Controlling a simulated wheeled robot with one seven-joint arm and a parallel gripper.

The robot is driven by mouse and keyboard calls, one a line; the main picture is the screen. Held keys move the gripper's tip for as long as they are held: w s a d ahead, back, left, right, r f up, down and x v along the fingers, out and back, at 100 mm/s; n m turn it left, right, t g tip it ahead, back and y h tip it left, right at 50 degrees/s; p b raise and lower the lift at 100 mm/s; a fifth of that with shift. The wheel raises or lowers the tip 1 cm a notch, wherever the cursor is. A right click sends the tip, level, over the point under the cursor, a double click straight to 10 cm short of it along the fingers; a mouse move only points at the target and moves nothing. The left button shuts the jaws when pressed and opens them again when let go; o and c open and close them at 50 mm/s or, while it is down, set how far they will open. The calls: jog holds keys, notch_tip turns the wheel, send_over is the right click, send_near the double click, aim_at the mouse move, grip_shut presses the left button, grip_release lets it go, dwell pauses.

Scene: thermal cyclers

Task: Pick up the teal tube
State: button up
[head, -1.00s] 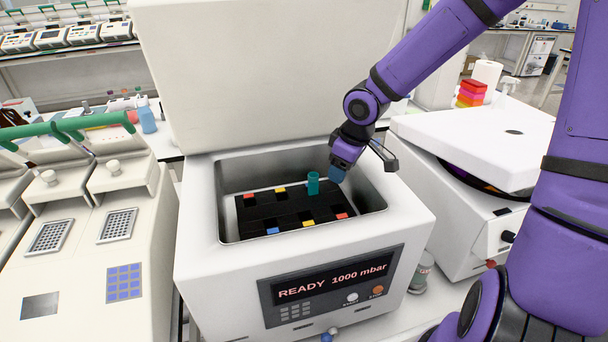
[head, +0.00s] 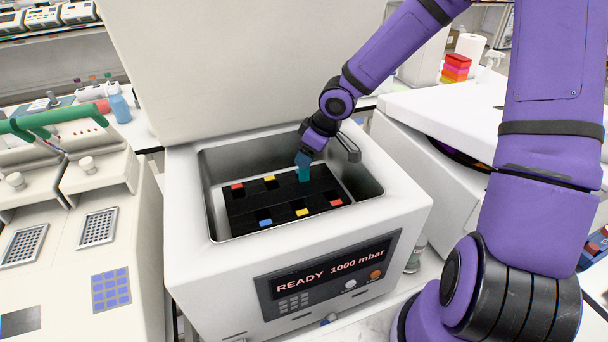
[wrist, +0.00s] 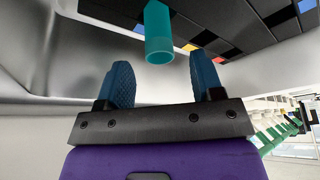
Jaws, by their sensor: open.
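The teal tube (head: 304,174) stands upright in the black rack (head: 285,195) inside the open white machine, at the rack's back right. In the wrist view the teal tube (wrist: 159,35) shows its round end just beyond and between the two blue fingers. My gripper (head: 302,158) is at the tube's top in the head view, partly overlapping it. In the wrist view my gripper (wrist: 162,78) is open, with a finger on either side and nothing clasped. The lower part of the tube is hidden in the rack.
The white machine's chamber wall (head: 207,185) surrounds the rack, and its raised lid (head: 240,70) stands behind. The rack has red, yellow and blue marked slots. A white lidded device (head: 450,115) is at right, and thermal cyclers (head: 90,210) are at left.

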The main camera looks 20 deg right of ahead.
aim_at(304, 175)
jog(key=shift+x, duration=2.8)
jog(key=shift+c, duration=0.4)
jog(key=c, duration=0.9)
